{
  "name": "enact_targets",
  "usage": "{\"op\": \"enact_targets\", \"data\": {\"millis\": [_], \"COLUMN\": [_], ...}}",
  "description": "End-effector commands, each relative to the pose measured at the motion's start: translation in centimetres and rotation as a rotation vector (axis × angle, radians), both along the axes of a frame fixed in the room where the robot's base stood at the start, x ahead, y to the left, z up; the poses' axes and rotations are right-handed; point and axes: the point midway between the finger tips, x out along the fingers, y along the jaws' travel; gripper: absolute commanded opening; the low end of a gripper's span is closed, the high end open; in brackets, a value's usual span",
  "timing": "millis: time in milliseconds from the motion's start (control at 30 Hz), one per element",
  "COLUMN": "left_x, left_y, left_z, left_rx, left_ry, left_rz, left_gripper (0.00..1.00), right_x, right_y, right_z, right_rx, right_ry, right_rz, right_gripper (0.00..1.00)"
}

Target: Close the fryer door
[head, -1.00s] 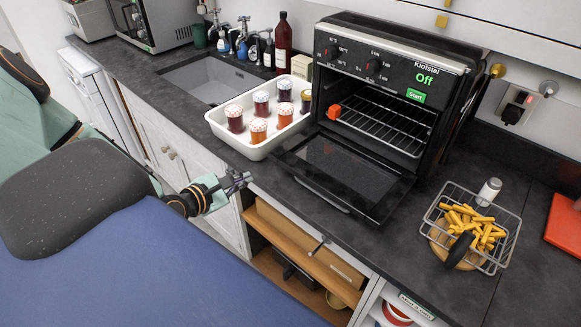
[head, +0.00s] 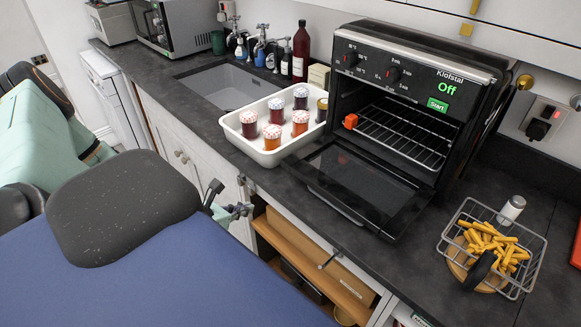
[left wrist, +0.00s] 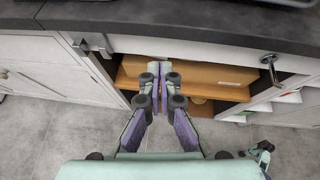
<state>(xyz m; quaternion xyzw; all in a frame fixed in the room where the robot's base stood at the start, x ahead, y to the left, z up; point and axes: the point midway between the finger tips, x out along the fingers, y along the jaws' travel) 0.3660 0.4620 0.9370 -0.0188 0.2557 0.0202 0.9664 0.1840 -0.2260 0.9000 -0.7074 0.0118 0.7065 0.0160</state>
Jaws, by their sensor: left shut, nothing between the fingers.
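The black fryer oven (head: 410,95) stands on the counter with its display reading Off. Its glass door (head: 352,185) is folded down open, lying out over the counter toward the front edge. A wire rack (head: 405,135) and a small orange-red item (head: 350,121) show inside. My left gripper (head: 245,209) is below the counter's front edge, left of the door and apart from it. In the left wrist view the left gripper (left wrist: 158,72) points at the open shelf under the counter, its fingers together and empty. My right gripper is not in view.
A white tray (head: 262,157) of several jars stands left of the oven, close to the door. A wire basket (head: 530,262) of fries stands to the right. A cabinet handle (head: 330,260) sticks out below the counter.

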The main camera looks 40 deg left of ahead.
Motion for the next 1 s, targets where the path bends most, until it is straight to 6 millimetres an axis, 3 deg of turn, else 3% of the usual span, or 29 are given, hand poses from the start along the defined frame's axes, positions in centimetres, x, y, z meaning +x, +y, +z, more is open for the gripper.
{"op": "enact_targets", "data": {"millis": [133, 167, 200, 233, 1000], "left_x": [2.8, 4.4, 7.4, 8.1, 12.3], "left_y": [-0.8, -0.3, -2.8, -3.6, -4.1], "left_z": [0.3, 1.4, 3.2, 3.6, 2.2], "left_rx": [0.045, 0.071, 0.035, 0.025, 0.023], "left_ry": [-0.054, -0.068, -0.13, -0.148, -0.15], "left_rz": [-0.045, -0.043, -0.105, -0.123, -0.13], "left_gripper": [0.0, 0.0, 0.0, 0.0, 0.0], "right_x": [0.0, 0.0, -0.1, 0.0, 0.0], "right_y": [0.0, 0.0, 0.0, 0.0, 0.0], "right_z": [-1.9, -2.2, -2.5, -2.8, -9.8], "right_rx": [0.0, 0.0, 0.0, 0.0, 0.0], "right_ry": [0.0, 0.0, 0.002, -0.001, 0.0], "right_rz": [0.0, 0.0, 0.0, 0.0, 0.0], "right_gripper": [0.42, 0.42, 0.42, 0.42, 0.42]}}
